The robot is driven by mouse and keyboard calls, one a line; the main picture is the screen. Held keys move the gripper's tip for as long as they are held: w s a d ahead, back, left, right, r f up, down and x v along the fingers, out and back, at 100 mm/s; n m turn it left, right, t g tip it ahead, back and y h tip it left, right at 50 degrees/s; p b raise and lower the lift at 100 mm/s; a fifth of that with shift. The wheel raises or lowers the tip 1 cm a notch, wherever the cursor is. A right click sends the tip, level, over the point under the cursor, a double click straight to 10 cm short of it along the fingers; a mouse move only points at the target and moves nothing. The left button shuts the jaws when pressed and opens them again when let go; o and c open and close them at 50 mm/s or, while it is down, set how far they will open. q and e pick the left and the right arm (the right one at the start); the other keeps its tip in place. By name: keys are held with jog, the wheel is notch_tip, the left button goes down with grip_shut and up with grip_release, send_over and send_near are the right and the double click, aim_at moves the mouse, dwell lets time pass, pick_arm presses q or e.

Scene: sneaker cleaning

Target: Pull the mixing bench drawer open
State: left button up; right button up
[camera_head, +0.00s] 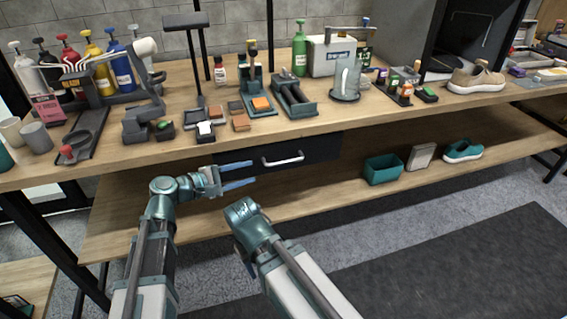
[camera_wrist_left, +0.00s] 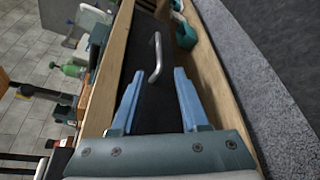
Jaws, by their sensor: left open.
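The mixing bench drawer (camera_head: 318,150) is a black front under the wooden benchtop, flush with the bench as far as I can see. Its silver bar handle (camera_head: 283,159) sticks out at the middle. My left gripper (camera_head: 252,173) is open and empty, to the left of the handle and apart from it. In the left wrist view the handle (camera_wrist_left: 156,58) lies ahead of the open blue fingers (camera_wrist_left: 156,95), roughly between their lines, with the dark drawer front (camera_wrist_left: 140,70) behind. My right arm shows at the bottom centre, but I cannot make out its gripper fingers.
The benchtop (camera_head: 350,112) holds bottles, brushes, blocks and a beige sneaker (camera_head: 476,78). The lower shelf (camera_head: 330,190) carries a teal bin (camera_head: 383,169) and a teal shoe (camera_head: 463,151) on the right. The space in front of the drawer right of my left gripper is clear.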

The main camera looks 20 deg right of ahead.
aim_at(279, 163)
pick_arm(q)
jog(key=b+x, duration=0.3)
jog(key=x, duration=1.1)
jog(key=shift+r, duration=0.1)
grip_shut()
dwell(1.2)
